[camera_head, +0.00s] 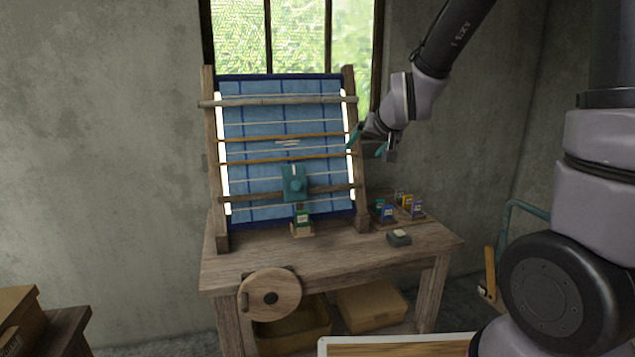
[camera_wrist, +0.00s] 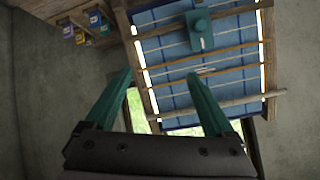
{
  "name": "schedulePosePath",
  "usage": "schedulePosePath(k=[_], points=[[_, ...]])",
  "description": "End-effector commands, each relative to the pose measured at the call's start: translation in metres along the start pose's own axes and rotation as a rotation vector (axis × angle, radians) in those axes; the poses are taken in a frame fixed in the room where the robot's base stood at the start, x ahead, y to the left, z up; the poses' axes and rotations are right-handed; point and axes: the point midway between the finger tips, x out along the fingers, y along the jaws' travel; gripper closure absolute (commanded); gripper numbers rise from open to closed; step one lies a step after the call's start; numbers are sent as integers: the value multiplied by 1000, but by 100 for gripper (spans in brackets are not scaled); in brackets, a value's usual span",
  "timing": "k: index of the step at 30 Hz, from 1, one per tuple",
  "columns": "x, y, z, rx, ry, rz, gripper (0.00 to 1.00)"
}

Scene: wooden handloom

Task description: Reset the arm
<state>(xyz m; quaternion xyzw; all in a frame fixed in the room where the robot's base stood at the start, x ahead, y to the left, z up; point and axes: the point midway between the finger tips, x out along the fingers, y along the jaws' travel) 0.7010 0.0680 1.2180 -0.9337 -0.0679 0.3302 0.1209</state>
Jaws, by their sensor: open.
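My gripper (camera_head: 367,142) is open and empty. It hangs in the air in front of the loom's right post, above the right part of the table. Its two teal fingers (camera_wrist: 158,80) stand wide apart in the wrist view, with the window and the loom's top bar behind them. The wooden handloom (camera_head: 210,150) stands on the table with blue checked cloth (camera_head: 250,125) stretched on it. A teal block with a knob (camera_head: 293,184) sits on the lower middle of the cloth; it also shows in the wrist view (camera_wrist: 200,28).
The wooden table (camera_head: 340,262) bears a small green item on a stand (camera_head: 302,221), a grey block (camera_head: 399,237) and a tray (camera_head: 418,216) with several coloured spools or boxes. A wooden wheel (camera_head: 270,296) is at its front. Boxes (camera_head: 372,307) lie below.

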Motion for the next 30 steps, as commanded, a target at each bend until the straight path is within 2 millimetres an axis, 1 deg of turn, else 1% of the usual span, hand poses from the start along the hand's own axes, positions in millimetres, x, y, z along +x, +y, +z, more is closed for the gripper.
schedulePosePath(k=[1,2,3,5,6,7,10,12,15,16,18,21,24,30], points=[[-24,9,-11,25,-7,6,12],[-37,14,-13,37,-21,11,12],[-54,20,-15,53,-40,17,12],[-80,29,-17,77,-65,26,12],[-98,35,-16,94,-84,34,12],[-111,39,-16,105,-96,39,12],[-156,54,-8,148,-139,60,12],[-186,62,0,177,-168,75,12],[-223,71,14,217,-203,95,12],[-232,73,18,227,-212,99,12],[-249,77,28,249,-231,110,12],[-265,79,37,270,-250,119,12],[-271,80,42,279,-260,123,12],[-271,80,42,279,-260,123,12]])
